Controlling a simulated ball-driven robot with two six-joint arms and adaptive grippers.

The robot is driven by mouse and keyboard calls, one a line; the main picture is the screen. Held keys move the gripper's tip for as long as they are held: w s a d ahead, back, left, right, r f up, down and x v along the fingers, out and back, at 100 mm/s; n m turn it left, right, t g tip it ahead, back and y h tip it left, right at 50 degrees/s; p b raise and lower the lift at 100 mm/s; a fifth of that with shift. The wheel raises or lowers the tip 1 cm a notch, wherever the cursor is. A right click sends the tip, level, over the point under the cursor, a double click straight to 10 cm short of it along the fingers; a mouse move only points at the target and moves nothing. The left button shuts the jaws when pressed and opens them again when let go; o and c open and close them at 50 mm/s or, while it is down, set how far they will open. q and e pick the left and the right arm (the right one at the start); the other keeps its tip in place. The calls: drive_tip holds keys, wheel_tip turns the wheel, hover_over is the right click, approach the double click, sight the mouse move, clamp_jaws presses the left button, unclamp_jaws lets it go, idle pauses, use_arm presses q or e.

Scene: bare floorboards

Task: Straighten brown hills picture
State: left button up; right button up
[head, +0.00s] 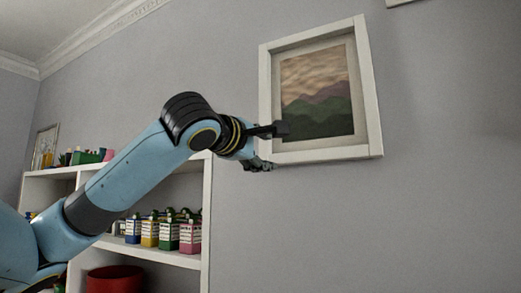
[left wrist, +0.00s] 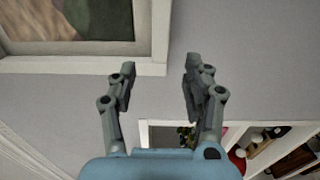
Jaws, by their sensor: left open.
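The picture (head: 318,92) shows brownish hills over dark green ones under a tan cloudy sky, in a white frame (head: 372,95) on the grey wall. Its edges look slanted, but I cannot tell how much is tilt and how much is viewing angle. My left gripper (head: 272,148) is open and empty at the frame's lower left corner and hides part of it. In the left wrist view, the gripper (left wrist: 158,78) has one finger by the frame's corner (left wrist: 156,62) and the other over bare wall. I cannot tell whether it touches the frame. My right gripper is not in view.
A white shelf unit (head: 206,225) stands below left, with several colourful bottles (head: 168,233), a red bowl (head: 115,279) and a small framed picture (head: 44,146) on top. Part of another frame (head: 400,2) shows at the upper edge. The wall right of the picture is clear.

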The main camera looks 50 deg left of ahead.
use_arm(q)
drive_tip(key=shift+v, duration=0.75)
drive_tip(key=shift+d+f, duration=0.1)
drive_tip(key=shift+f, duration=0.05)
